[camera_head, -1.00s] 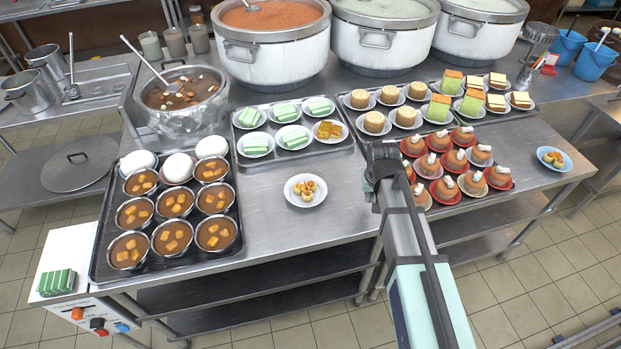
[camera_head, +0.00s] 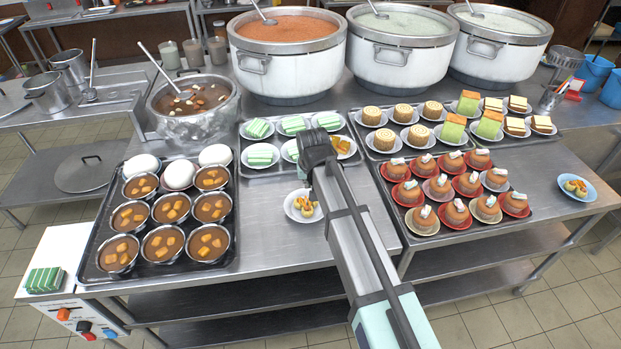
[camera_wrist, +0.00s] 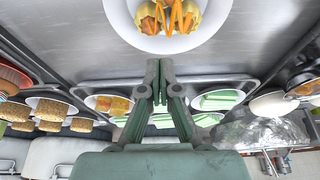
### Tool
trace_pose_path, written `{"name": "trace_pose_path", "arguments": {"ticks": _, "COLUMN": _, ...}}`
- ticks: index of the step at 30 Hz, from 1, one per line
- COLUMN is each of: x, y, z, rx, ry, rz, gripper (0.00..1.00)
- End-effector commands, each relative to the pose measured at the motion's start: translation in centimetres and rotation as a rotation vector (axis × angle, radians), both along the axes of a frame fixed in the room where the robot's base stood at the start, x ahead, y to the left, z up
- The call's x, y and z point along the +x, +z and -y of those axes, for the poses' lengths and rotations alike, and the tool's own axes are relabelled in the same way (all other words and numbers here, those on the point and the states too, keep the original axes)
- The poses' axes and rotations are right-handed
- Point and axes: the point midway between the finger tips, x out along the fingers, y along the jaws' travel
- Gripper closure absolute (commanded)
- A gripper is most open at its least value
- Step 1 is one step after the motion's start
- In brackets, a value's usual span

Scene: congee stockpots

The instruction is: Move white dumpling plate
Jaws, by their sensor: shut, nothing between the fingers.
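The white dumpling plate (camera_head: 294,211) sits on the steel table in front of the middle tray, with a few yellow-orange dumplings (camera_head: 306,206) on it. In the wrist view the white plate (camera_wrist: 192,42) is at the top centre, its dumplings (camera_wrist: 168,16) partly cut off by the frame edge. My gripper (camera_head: 316,150) is over the near part of the middle tray in the head view, and my arm hides the plate's right side. In the wrist view my gripper (camera_wrist: 160,80) is shut and empty, its fingertips just short of the plate's rim, apart from it in the picture.
The middle tray (camera_head: 285,171) holds plates of green cakes. A tray of brown-filled bowls (camera_head: 168,210) is at left. A tray of red and brown desserts (camera_head: 450,190) is at right. A blue dumpling plate (camera_head: 577,190) stands far right. Large pots (camera_head: 290,70) line the back.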

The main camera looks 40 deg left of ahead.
Motion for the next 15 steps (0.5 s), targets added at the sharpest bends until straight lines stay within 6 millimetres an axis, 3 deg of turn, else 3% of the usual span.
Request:
{"name": "trace_pose_path", "arguments": {"ticks": 9, "x": 1.2, "y": -4.3, "z": -1.1, "rx": -0.003, "ry": 0.000, "rz": -0.001, "gripper": 1.00}}
{"name": "trace_pose_path", "arguments": {"ticks": 15, "x": 1.5, "y": -5.7, "z": -1.4, "rx": -0.001, "ry": 0.000, "rz": -0.001, "gripper": 1.00}}
